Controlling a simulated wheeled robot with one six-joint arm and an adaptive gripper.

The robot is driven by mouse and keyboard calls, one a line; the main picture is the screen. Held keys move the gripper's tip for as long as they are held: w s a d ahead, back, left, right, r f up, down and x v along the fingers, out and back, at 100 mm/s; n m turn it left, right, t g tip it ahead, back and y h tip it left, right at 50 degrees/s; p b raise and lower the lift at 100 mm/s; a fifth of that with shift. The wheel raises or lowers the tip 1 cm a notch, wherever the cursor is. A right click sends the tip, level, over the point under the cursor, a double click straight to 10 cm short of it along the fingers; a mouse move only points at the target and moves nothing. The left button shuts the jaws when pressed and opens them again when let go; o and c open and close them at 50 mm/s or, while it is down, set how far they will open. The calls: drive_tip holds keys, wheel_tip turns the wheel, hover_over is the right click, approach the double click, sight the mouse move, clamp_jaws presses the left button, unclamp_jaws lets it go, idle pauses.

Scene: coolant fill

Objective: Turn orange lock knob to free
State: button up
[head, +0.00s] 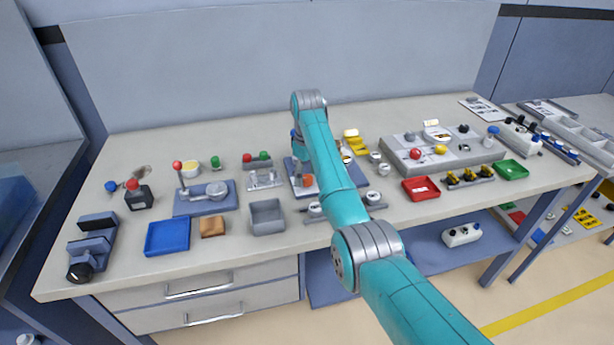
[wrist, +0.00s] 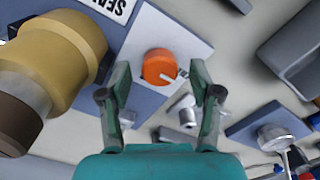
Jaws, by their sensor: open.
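The orange lock knob (wrist: 158,66) sits on a pale square plate (wrist: 150,32) in the wrist view, with a small light pointer at its lower right. The knob also shows in the head view (head: 308,181), beside my arm. My gripper (wrist: 160,80) is open, with one finger left and one right of the knob in the wrist picture. There is a gap on each side, and the knob appears a little beyond the fingertips; I cannot tell the exact distance. In the head view my arm mostly hides the gripper.
A large tan and brown cylinder (wrist: 55,65) stands close to the left finger. A small grey metal fitting (wrist: 182,112) lies near the right finger. A grey bin (head: 267,217) stands left of the knob's blue base. Many other items cover the bench (head: 400,110).

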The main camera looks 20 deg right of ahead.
sight(307, 177)
wheel_tip(307, 177, up, 7)
drive_tip(key=shift+f, duration=0.1)
idle(0.5)
